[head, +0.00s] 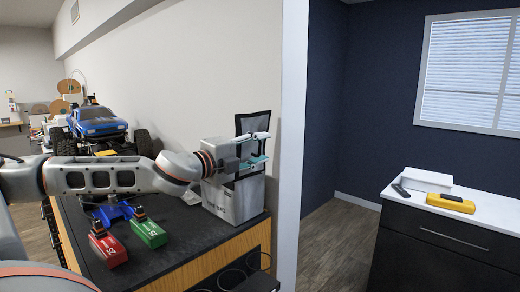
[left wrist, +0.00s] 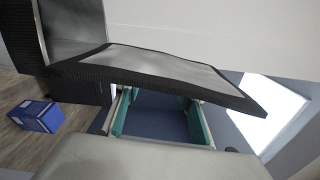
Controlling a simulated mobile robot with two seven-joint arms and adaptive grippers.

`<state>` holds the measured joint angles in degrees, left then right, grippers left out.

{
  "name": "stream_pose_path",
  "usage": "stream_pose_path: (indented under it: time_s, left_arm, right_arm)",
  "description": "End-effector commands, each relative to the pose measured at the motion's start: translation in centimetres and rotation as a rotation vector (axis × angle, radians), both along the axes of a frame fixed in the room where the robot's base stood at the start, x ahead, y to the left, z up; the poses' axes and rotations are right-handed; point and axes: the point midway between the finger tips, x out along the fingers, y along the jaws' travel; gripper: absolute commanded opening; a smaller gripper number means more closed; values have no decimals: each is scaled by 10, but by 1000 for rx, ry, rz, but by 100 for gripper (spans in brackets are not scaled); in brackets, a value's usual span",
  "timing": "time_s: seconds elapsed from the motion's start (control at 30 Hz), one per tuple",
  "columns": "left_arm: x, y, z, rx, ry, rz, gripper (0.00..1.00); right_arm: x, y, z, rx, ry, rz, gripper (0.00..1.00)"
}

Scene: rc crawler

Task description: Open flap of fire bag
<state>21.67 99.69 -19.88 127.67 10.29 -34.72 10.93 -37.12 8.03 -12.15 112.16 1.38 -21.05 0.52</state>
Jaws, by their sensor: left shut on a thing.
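The fire bag (head: 236,203) is a grey, box-shaped bag standing upright on the dark bench top near its right end. Its flap (head: 254,123), grey with a black border, stands raised above the bag's top. The bag's opening is hidden behind my gripper. My right gripper is not in view.
A red box (head: 108,250) and a green box (head: 149,233) lie on the bench left of the bag. A blue toy truck (head: 98,122) stands further back. The wall is close behind the bag. A white counter (head: 480,207) stands apart at right.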

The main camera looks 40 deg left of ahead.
Motion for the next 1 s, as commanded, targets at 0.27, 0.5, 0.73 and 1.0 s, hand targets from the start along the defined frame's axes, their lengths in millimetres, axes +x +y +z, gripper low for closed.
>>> stream_pose_path:
  time_s: [0.27,0.5,0.73,1.0]
  left_arm:
    - [0,0,-4,-3,8,-2,0]
    - [0,0,-3,-3,5,0,45]
    - [-1,0,-1,0,2,-1,45]
    - [-15,0,1,8,0,-3,45]
  right_arm:
    - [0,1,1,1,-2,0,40]
    - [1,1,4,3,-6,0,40]
    - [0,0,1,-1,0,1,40]
    - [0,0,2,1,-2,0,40]
